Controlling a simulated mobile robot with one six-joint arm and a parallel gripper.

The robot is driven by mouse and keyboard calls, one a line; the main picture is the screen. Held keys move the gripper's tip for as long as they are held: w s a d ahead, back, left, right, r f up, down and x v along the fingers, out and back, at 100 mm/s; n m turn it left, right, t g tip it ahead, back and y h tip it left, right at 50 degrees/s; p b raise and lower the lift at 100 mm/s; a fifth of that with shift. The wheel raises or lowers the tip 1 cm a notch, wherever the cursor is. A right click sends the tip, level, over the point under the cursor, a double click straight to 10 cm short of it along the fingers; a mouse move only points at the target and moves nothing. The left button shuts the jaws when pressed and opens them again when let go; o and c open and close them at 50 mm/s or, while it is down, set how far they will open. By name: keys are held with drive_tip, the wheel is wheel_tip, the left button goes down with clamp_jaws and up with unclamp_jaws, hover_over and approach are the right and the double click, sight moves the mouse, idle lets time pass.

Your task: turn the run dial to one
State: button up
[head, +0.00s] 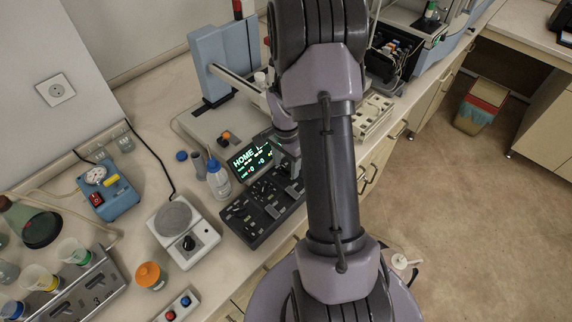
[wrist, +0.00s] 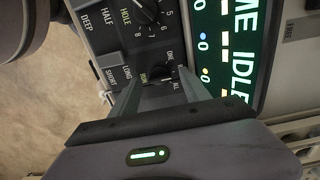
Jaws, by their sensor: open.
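The run dial (wrist: 160,72) is a small dark knob on the control panel (wrist: 108,42), beside the labels RUN, ONE and ALL. In the wrist view my gripper (wrist: 160,78) is open, with one finger on each side of the run dial. I cannot tell whether the fingers touch it. The dial's pointer is too small and partly covered to read. In the head view the control panel (head: 258,212) lies on the bench, and my arm hides its right part; the run dial cannot be made out there.
A larger numbered HOLE dial (wrist: 146,10) and LONG and SHORT keys (wrist: 117,75) are close by. The lit screen (wrist: 228,45) reads IDLE. In the head view, a wash bottle (head: 218,180) and a round-plate stirrer (head: 184,232) stand left of the panel.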

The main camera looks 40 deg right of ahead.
clamp_jaws()
drive_tip(key=shift+n, duration=0.5)
drive_tip(key=n, duration=0.3)
drive_tip(key=shift+n, duration=0.4)
drive_tip(key=n, duration=0.4)
drive_tip(key=shift+n, duration=0.7)
unclamp_jaws()
